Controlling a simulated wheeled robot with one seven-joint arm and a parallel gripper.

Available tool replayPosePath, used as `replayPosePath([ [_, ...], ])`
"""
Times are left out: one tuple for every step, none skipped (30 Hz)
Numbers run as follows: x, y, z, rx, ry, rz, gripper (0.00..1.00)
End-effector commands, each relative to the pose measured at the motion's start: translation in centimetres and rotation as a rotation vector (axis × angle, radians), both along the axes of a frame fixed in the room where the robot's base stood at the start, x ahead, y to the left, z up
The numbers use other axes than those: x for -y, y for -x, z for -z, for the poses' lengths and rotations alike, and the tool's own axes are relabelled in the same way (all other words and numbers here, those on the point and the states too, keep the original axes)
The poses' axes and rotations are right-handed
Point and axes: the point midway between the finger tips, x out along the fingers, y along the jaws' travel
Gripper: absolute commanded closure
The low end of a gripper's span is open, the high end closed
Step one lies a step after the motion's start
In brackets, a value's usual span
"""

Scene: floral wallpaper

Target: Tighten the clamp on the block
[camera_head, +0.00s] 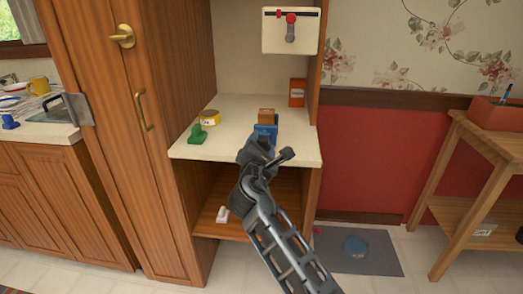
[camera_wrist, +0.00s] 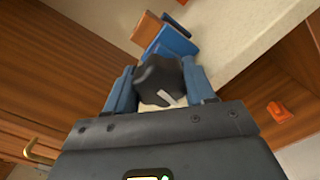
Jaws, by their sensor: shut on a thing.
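The blue clamp (camera_head: 268,129) stands near the front edge of the cream counter (camera_head: 302,147). The brown block (camera_head: 266,115) is at the clamp's far side; I cannot tell how tightly it is held. In the wrist view, the blue clamp (camera_wrist: 174,42) and the brown block (camera_wrist: 147,27) lie beyond my fingers. A dark knob (camera_wrist: 160,78) with a pale mark sits between the blue fingers of my gripper (camera_wrist: 160,88), which is shut on it. In the head view, my gripper (camera_head: 258,147) is at the clamp's near side and hides the knob.
A green object (camera_head: 197,134) and a yellow can (camera_head: 210,117) stand left on the counter. An orange box (camera_head: 298,92) stands at its back right. A panel with a red-topped lever (camera_head: 290,30) hangs above. Cabinet walls close in both sides; a wooden shelf (camera_head: 260,217) lies below.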

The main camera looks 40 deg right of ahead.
Motion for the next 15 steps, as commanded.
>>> replayPosePath([
  [-0.08, 0.0, 0.41, 0.033, -0.027, -0.001, 0.76],
  [-0.07, -0.01, 0.43, 0.056, -0.044, -0.001, 0.76],
  [-0.06, -0.01, 0.45, 0.085, -0.069, -0.001, 0.76],
  [-0.05, -0.01, 0.46, 0.108, -0.087, -0.001, 0.76],
  [-0.04, -0.01, 0.45, 0.131, -0.104, 0.0, 0.76],
  [-0.06, -0.01, 0.43, 0.161, -0.127, -0.001, 0.76],
  [-0.06, -0.02, 0.42, 0.184, -0.144, -0.001, 0.76],
  [-0.08, -0.02, 0.42, 0.207, -0.162, -0.001, 0.76],
  [-0.1, -0.04, 0.45, 0.236, -0.186, -0.002, 0.76],
  [-0.11, -0.04, 0.47, 0.259, -0.203, -0.002, 0.76],
  [-0.1, -0.04, 0.48, 0.28, -0.221, -0.001, 0.76],
  [-0.09, -0.03, 0.48, 0.311, -0.244, 0.0, 0.76],
  [-0.08, -0.02, 0.47, 0.333, -0.262, 0.0, 0.76],
  [-0.06, -0.02, 0.48, 0.356, -0.279, 0.0, 0.76],
  [-0.05, -0.01, 0.49, 0.385, -0.302, 0.0, 0.76],
])
